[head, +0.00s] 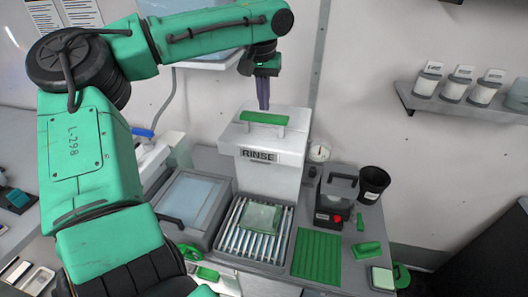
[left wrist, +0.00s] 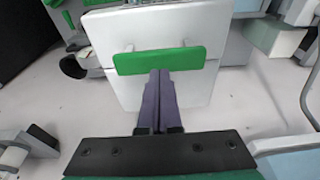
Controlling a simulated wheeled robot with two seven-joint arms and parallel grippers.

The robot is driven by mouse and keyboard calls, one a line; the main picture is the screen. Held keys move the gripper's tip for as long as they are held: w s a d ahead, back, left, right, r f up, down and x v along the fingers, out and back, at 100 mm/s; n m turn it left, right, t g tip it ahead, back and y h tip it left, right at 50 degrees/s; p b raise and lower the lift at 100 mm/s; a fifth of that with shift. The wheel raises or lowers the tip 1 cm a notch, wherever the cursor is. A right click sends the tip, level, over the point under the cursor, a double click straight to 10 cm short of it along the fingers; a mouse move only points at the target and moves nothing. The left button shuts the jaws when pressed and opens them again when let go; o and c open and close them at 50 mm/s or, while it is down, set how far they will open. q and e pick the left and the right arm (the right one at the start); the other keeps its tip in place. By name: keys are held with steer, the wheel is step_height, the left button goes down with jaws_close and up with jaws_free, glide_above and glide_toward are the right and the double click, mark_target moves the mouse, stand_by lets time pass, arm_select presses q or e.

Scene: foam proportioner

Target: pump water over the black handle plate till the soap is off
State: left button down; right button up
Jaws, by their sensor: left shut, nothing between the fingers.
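The white RINSE pump box (head: 262,172) stands behind a slatted metal rack (head: 228,240). Its green press bar (head: 264,119) is on top and also shows in the left wrist view (left wrist: 185,60). A pale green, square plate (head: 260,217) lies on the rack, with a whitish film on it; I cannot make out a black handle on it. My left gripper (head: 263,107) is shut and empty, its purple fingers pointing down at the bar. In the left wrist view the fingertips (left wrist: 160,72) overlap the bar; I cannot tell whether they touch. My right gripper is out of view.
A basin (head: 190,205) is left of the rack. A green ribbed mat (head: 318,257), a black device (head: 335,203) and a black cup (head: 372,184) are to the right. A wall shelf (head: 465,105) holds several jars. The space right above the rack is clear.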

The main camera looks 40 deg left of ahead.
mark_target(263, 116)
arm_select(q)
steer(key=shift+f, duration=0.75)
steer(key=shift+s+f+b, duration=0.1)
steer(key=shift+f+b, duration=0.55)
steer(key=shift+f, duration=1.2)
step_height(263, 116, up, 3)
steer(key=shift+f+p, duration=0.15)
steer(key=shift+p, duration=1.1)
steer(key=shift+r, duration=1.25)
step_height(263, 116, up, 6)
